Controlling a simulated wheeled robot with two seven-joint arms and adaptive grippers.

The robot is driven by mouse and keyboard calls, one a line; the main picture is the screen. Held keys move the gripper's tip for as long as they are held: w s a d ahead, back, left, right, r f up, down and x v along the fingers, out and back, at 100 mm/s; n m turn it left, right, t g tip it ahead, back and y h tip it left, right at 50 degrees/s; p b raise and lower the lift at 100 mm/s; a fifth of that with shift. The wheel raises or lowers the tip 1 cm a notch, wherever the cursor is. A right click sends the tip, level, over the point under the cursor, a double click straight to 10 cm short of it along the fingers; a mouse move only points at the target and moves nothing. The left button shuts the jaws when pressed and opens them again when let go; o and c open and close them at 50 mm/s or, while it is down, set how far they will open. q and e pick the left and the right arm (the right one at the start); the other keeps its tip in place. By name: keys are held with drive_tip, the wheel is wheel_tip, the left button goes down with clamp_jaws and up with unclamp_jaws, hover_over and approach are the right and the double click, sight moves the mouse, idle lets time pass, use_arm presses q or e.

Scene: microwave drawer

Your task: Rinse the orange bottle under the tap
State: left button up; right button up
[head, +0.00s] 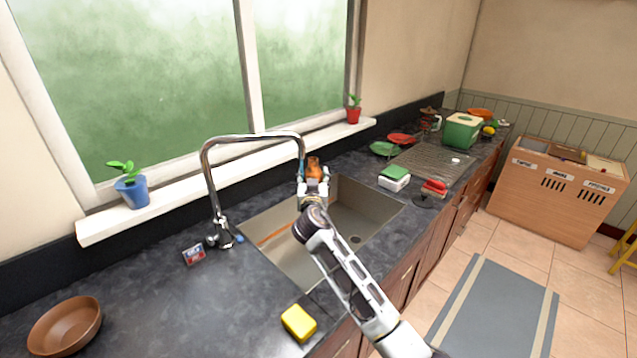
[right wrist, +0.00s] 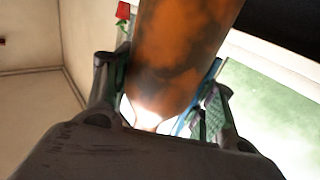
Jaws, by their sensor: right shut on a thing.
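The orange bottle (head: 314,168) is held by my right gripper (head: 313,184) above the far side of the sink (head: 345,208), close to the tap's spout. In the right wrist view the orange bottle (right wrist: 180,55) has dark smudges and sits between the two fingers of the right gripper (right wrist: 165,110). The tap (head: 212,180) is a tall chrome arch, its outlet (head: 302,146) beside the bottle in the picture. A blue streak near the outlet may be water; I cannot tell whether it touches the bottle. My left gripper is not in view.
A yellow sponge (head: 298,322) lies at the counter's front edge. A brown bowl (head: 65,326) and a small box (head: 194,254) stand on the left counter. A drying rack (head: 435,163) and a green container (head: 462,131) are at the right. A window ledge (head: 230,172) runs behind.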

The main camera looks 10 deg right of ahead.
drive_tip(key=shift+w+a+f+b, duration=0.2)
drive_tip(key=shift+w+a+b, duration=0.3)
drive_tip(key=shift+a+b, duration=0.2)
drive_tip(key=shift+w+d+b, duration=0.3)
drive_tip(key=shift+w+b, duration=0.1)
drive_tip(key=shift+w, duration=0.15)
idle(0.5)
drive_tip(key=shift+s+a, duration=0.3)
drive_tip(key=shift+s, duration=0.2)
idle(0.6)
idle(0.6)
drive_tip(key=s+d+p, duration=0.1)
drive_tip(key=s+d, duration=0.3)
drive_tip(key=d, duration=0.2)
drive_tip(key=shift+s+d+p, duration=0.2)
drive_tip(key=shift+s+p, duration=0.15)
idle(0.8)
drive_tip(key=shift+d+r, duration=0.1)
idle(1.5)
